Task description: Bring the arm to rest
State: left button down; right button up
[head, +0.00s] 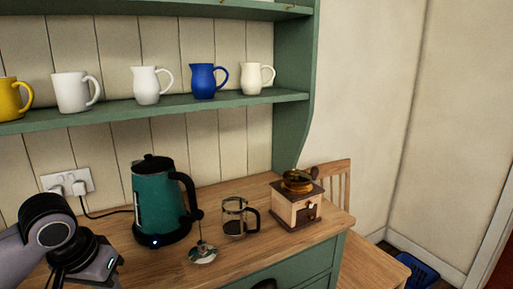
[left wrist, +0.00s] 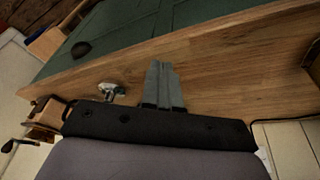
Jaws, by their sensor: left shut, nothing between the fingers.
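My left arm (head: 48,222) comes in at the lower left of the head view, bent over the counter in front of the wall socket. Its gripper's fingertips are not clear there. In the left wrist view my left gripper (left wrist: 162,66) shows its two grey fingers together, with nothing between them, above the wooden counter (left wrist: 215,70). My right gripper is in neither view.
A teal kettle (head: 160,205) stands close right of my left arm. Beyond it are a metal plunger lid (head: 203,254), a glass coffee press (head: 235,222) and a coffee grinder (head: 298,207). Several jugs and mugs stand on the green shelf (head: 180,106) above.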

pick_arm(q)
jog(key=d+f+t+h, duration=0.2)
jog(key=d+f, duration=0.2)
jog(key=f, duration=0.5)
jog(key=d+f+t+h, duration=0.15)
jog(key=d+f, duration=0.25)
jog(key=f, duration=0.5)
jog(key=s+f+m+t+y, duration=0.1)
jog(key=s+f+t, duration=0.1)
jog(key=s+f, duration=0.2)
jog(key=s+f+m+t+y, duration=0.1)
jog(key=s+f, duration=0.3)
jog(key=s, duration=0.5)
jog(key=shift+s+f+t, duration=0.25)
jog(key=shift+s+t, duration=0.1)
jog(key=shift+s, duration=0.05)
